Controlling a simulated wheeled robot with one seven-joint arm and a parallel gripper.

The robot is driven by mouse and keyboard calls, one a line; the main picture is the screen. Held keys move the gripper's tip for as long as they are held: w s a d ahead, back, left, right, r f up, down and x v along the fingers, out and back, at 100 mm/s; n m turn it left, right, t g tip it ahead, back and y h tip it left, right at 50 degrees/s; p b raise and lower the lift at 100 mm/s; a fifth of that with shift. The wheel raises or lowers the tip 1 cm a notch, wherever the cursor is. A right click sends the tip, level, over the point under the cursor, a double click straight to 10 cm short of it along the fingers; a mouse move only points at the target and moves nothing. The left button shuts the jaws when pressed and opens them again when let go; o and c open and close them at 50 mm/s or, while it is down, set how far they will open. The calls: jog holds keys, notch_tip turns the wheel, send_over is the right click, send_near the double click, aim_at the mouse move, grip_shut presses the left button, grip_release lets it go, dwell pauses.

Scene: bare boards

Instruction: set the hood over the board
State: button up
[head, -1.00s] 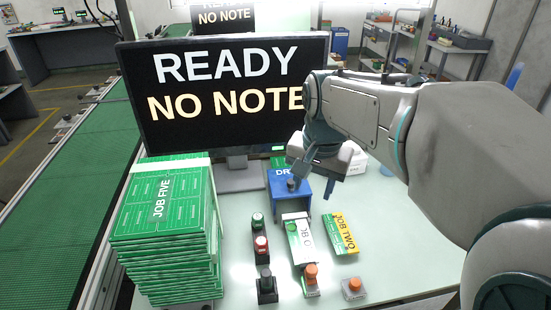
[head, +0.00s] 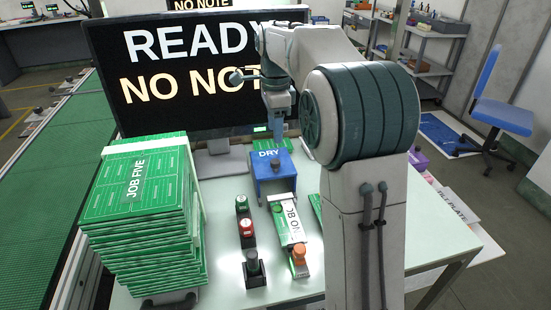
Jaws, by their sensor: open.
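The blue hood (head: 264,181), marked DRY and topped by a dark knob, stands upright near the middle of the table. A green and white board (head: 290,222) with partly readable JOB lettering lies in front of it, uncovered. An orange-knobbed piece (head: 299,257) sits at the board's near end. A second green board (head: 316,208) is mostly hidden behind my arm. My gripper (head: 278,139) is open and empty, pointing down close above the hood's knob. It looks apart from the knob, though the fingers are seen nearly edge-on.
A tall stack of green JOB FIVE boards (head: 140,215) stands at left. Green and red buttons (head: 246,226) and a black-knobbed block (head: 254,272) are left of the uncovered board. A monitor (head: 140,85) rises behind.

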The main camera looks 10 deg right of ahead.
aim_at(275, 161)
notch_tip(275, 161, down, 10)
jog(key=shift+r+b, duration=0.15)
jog(key=shift+b, duration=0.25)
grip_shut()
jog(key=shift+s, duration=0.1)
